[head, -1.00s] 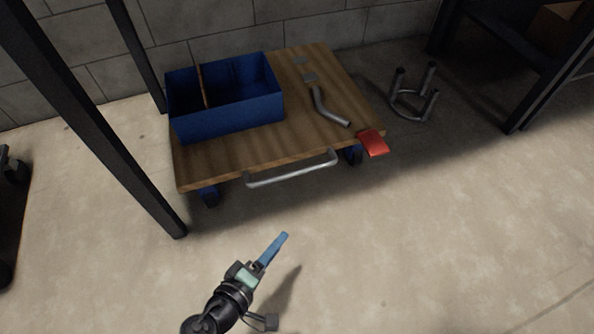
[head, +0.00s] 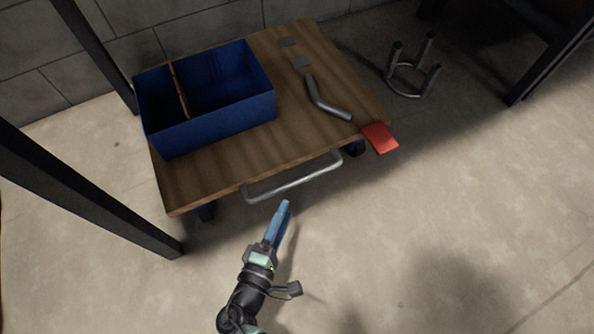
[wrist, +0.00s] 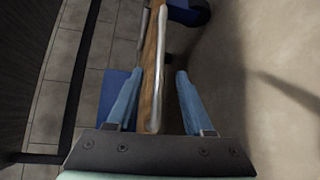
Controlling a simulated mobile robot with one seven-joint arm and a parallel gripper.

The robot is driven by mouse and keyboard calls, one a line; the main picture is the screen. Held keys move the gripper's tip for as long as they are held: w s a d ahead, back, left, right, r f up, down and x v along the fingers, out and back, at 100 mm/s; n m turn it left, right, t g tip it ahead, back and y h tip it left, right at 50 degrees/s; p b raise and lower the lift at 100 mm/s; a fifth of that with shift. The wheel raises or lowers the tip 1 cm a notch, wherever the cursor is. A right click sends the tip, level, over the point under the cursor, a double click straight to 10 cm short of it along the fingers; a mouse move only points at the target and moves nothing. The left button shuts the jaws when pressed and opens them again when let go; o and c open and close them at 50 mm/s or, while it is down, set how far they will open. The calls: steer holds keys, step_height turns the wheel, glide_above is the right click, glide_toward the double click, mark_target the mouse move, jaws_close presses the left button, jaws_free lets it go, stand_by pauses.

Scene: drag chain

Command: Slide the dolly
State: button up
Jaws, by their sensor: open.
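The dolly (head: 225,163) is a low wooden platform on dark blue casters, with a grey metal bar handle (head: 293,181) along its front edge. A red pedal (head: 380,138) sticks out at its front right corner. My gripper (head: 284,205) has blue fingers and is just in front of the handle in the head view. In the wrist view, my open gripper (wrist: 155,100) has the pale handle bar (wrist: 159,50) and the wooden edge showing between its two fingers. I cannot tell whether a finger touches the handle.
A blue box (head: 208,100) with a divider, a bent grey pipe (head: 325,100) and small grey plates lie on the dolly. A metal stand with upright posts (head: 411,70) is at right. A dark post (head: 95,195) stands at left. The floor in front is clear.

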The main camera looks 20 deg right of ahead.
mark_target(300, 178)
steer(key=b+x, duration=0.5)
steer(key=x, duration=0.4)
steer(key=shift+w+d+f, duration=0.1)
steer(key=shift+w+f, duration=0.1)
steer(key=shift+f, duration=0.05)
steer(key=shift+w+d+r+b, duration=0.1)
steer(key=shift+w+d+b, duration=0.25)
steer(key=shift+w+d, duration=0.15)
steer(key=shift+c, duration=0.2)
jaws_close()
stand_by(0.4)
